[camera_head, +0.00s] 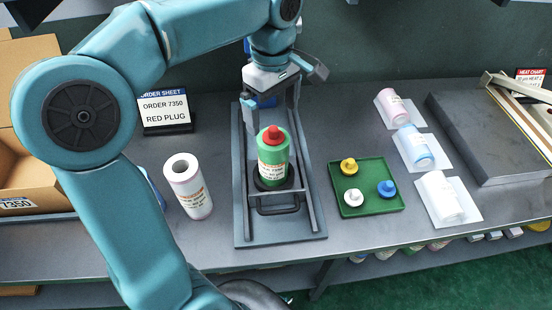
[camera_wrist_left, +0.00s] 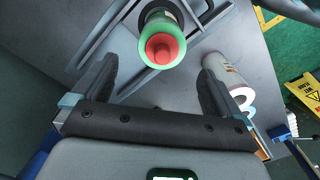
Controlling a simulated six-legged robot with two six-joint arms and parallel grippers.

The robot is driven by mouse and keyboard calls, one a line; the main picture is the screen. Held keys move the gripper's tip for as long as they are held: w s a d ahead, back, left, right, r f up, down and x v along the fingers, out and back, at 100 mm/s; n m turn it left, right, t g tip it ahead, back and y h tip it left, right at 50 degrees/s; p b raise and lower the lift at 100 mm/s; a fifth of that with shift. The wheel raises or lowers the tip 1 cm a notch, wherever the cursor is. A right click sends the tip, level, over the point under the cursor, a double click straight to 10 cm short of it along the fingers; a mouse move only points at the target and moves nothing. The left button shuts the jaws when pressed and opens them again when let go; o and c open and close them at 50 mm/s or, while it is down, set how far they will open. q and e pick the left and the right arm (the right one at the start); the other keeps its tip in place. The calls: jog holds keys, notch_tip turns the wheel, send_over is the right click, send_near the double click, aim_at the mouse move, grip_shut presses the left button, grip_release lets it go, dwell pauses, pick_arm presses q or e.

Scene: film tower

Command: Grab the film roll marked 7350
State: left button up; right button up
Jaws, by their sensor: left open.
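A green film roll (camera_head: 273,160) with a red plug (camera_head: 273,134) in its top stands upright on the round base of a grey metal frame (camera_head: 243,220). Its label is too small to read surely. In the left wrist view the roll (camera_wrist_left: 161,26) shows from above, the red plug (camera_wrist_left: 161,48) facing the camera. My left gripper (camera_head: 270,108) hangs behind and above the roll, fingers apart. In the left wrist view its open fingers (camera_wrist_left: 158,70) are on either side below the plug, with nothing between them. My right gripper is out of view.
An order sheet (camera_head: 165,110) reads ORDER 7350, RED PLUG. A white roll (camera_head: 187,186) stands left of the frame. A green tray (camera_head: 366,205) holds yellow, white and blue plugs. Wrapped rolls (camera_head: 414,146) lie at right. A cardboard box (camera_head: 35,185) is at left.

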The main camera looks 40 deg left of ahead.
aim_at(273, 140)
pick_arm(q)
jog(key=f, duration=0.2)
jog(key=s+f, duration=0.1)
jog(key=shift+d+f, duration=0.1)
jog(key=shift+d, duration=0.2)
jog(key=shift+w+f, duration=0.2)
jog(key=shift+f, duration=0.15)
notch_tip(273, 140, down, 4)
jog(key=shift+a+r, duration=0.1)
jog(key=shift+a, duration=0.05)
jog(key=shift+f, duration=0.35)
jog(key=shift+w+f, duration=0.2)
jog(key=shift+f, duration=0.05)
jog(key=shift+s+r, duration=0.1)
jog(key=shift+s, duration=0.05)
jog(key=c, duration=1)
grip_shut()
